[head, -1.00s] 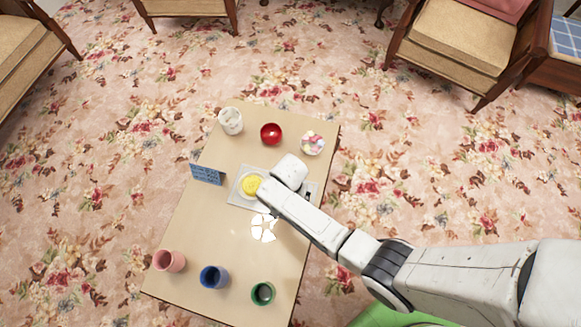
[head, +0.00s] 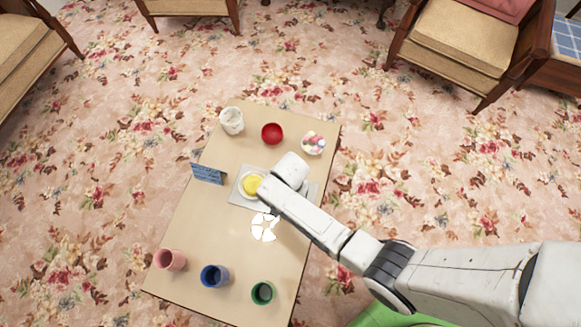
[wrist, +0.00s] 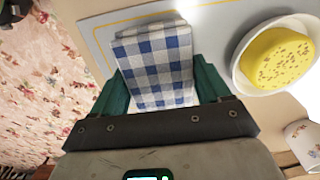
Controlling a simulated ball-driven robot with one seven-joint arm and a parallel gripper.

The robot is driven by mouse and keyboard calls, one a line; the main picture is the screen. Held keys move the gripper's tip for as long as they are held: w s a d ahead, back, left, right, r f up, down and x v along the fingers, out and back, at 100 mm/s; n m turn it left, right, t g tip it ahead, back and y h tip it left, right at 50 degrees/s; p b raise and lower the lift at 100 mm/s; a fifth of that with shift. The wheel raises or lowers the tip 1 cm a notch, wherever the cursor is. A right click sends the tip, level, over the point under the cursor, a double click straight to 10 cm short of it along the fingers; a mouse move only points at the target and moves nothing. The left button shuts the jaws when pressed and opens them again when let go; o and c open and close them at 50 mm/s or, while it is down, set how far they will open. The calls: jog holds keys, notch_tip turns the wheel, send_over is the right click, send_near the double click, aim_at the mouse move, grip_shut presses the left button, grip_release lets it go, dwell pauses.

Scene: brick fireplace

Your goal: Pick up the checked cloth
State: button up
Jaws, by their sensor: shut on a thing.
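The blue-and-white checked cloth (wrist: 158,62) is folded into a small pad and shows in the wrist view. It lies between the two green fingers of my gripper (wrist: 160,85), which are shut on it. Its far end reaches over the grey mat (wrist: 110,38) with a yellow line. I cannot tell whether the cloth is clear of the mat. In the head view my arm's end hides the gripper and the cloth over the right part of the mat (head: 240,198).
A white bowl (wrist: 239,72) with a yellow sponge (wrist: 278,58) stands close beside my gripper. A red bowl (head: 272,133), white mug (head: 232,121), candy bowl (head: 313,143) and blue stand (head: 207,174) surround the mat. Pink (head: 170,260), blue (head: 215,276) and green (head: 263,293) cups stand at the near edge.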

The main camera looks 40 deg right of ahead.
jog(key=s+r+p, duration=0.3)
jog(key=s+r, duration=0.9)
jog(key=s, duration=0.2)
jog(key=shift+d, duration=0.1)
